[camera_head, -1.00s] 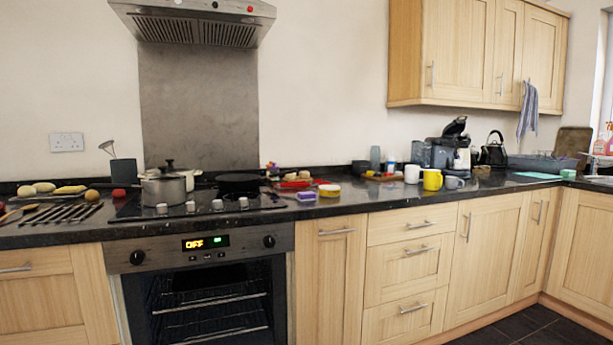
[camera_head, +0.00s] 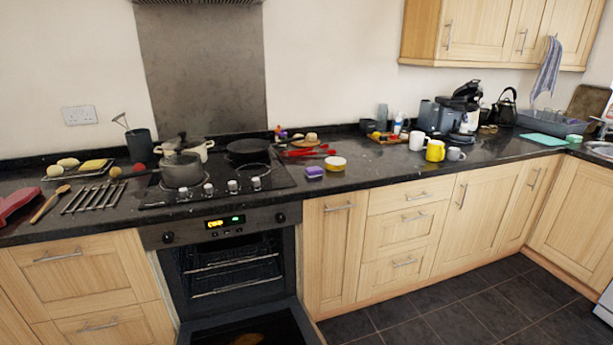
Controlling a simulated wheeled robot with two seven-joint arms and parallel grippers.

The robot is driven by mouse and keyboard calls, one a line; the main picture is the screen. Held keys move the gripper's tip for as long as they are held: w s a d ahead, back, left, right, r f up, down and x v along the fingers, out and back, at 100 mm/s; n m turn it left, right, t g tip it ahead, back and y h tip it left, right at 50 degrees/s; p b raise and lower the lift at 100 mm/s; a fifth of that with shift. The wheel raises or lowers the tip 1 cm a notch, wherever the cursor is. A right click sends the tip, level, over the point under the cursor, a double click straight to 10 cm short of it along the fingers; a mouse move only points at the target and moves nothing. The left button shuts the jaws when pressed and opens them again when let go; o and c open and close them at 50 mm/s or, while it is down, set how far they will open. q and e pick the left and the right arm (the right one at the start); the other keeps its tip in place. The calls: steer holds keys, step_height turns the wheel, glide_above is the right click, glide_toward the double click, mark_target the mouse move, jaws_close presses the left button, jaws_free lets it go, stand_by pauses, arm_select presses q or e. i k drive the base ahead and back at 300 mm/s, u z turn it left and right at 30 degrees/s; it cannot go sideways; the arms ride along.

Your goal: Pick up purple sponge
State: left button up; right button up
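A small purple sponge (camera_head: 315,172) lies on the black granite counter, just right of the hob. A yellow-rimmed round bowl (camera_head: 335,163) stands right beside it, at its back right. Nothing covers the sponge. Neither of my grippers shows in the head view, so I cannot see their state.
The hob (camera_head: 215,186) with pots and a black pan (camera_head: 249,147) is left of the sponge. Red utensils (camera_head: 305,152) lie behind it. Mugs (camera_head: 435,151) stand farther right. The oven door (camera_head: 249,326) hangs open below. The counter between the bowl and the mugs is clear.

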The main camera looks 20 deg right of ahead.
mark_target(312, 171)
steer(key=u, duration=3.75)
steer(key=k, duration=2.7)
steer(key=z, duration=1.3)
